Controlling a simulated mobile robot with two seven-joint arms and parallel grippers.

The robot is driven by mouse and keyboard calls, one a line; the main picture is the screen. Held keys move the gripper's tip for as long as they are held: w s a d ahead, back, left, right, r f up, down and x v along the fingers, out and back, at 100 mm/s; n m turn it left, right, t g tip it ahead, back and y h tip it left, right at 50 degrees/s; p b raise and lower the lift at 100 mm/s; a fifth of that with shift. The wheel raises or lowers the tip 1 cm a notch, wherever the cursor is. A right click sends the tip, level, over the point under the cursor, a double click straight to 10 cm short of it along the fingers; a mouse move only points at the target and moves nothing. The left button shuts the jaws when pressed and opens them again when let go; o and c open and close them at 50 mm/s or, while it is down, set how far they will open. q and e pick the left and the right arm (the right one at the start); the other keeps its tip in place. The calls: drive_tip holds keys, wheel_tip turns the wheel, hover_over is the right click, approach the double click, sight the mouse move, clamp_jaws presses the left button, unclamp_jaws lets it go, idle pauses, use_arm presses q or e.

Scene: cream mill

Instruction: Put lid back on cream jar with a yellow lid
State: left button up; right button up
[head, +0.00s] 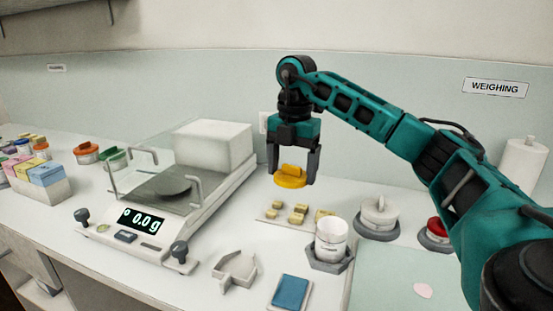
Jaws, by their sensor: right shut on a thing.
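My right gripper (293,170) is shut on a yellow lid (291,181) with a raised bar-like handle. It holds the lid up in the air, above and behind the small blocks on the counter. A white jar (331,243) without a lid stands upright in a grey hexagonal holder (328,266), below and to the right of the lid in the head view. The lid is apart from the jar. The inside of the jar is hardly visible. My left gripper is not in view.
A scale (140,222) reading 0.0 g stands on the left. Several yellowish blocks (297,209) lie on a tray behind the jar. A blue pad (290,291) and grey holder (234,268) are in front.

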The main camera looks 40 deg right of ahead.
drive_tip(key=s+d+f+m+b, duration=0.3)
drive_tip(key=s+f+m, duration=0.1)
drive_tip(key=s+f, duration=0.4)
drive_tip(key=shift+s+b, duration=0.4)
drive_tip(key=shift+s, duration=0.35)
drive_tip(key=shift+d, duration=0.1)
idle(0.7)
drive_tip(key=shift+f, duration=0.55)
idle(1.5)
drive_tip(key=o, duration=0.8)
drive_tip(key=shift+o, duration=0.2)
drive_tip(key=shift+r, duration=0.15)
